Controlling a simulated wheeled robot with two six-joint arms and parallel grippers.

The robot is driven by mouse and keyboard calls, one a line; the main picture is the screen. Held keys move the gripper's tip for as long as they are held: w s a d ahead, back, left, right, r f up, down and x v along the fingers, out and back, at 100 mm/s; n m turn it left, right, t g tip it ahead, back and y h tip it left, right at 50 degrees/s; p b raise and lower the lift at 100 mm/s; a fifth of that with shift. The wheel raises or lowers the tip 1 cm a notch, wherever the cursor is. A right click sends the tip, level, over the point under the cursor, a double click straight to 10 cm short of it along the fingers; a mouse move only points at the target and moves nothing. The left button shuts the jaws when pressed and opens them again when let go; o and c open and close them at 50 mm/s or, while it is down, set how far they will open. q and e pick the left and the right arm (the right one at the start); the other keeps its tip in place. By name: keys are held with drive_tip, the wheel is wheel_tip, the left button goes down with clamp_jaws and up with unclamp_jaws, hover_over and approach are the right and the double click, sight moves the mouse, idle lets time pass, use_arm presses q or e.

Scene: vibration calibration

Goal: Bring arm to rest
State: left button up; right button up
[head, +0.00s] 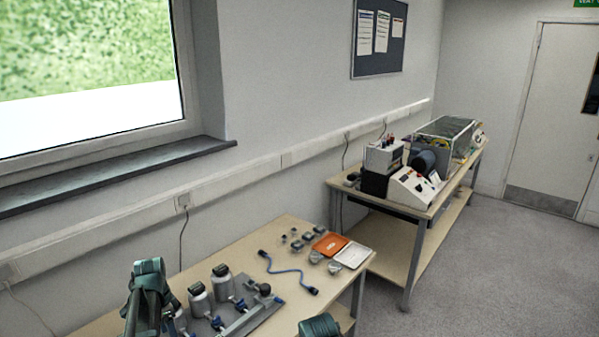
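Part of my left arm (148,288) shows at the bottom left, raised in front of the near wooden table (222,262). A dark rounded part of my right arm (319,326) shows at the bottom edge, near the table's front right side. I see no fingertips of either gripper, so whether they are open or hold anything is hidden.
The near table bears grey canisters (223,285) on a metal plate, a blue cable (288,271), small metal blocks, an orange tray (330,244) and a white tray (352,255). A second bench (420,206) holds instruments. Open floor (480,280) lies at right.

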use_arm(q)
wheel_tip(320, 180, down, 14)
drive_tip(key=b, duration=1.4)
drive_tip(key=shift+r, duration=0.15)
drive_tip(key=shift+r+n+p, duration=0.3)
drive_tip(key=shift+r+n, duration=0.1)
drive_tip(key=n, duration=0.8)
drive_tip(key=shift+n, duration=0.4)
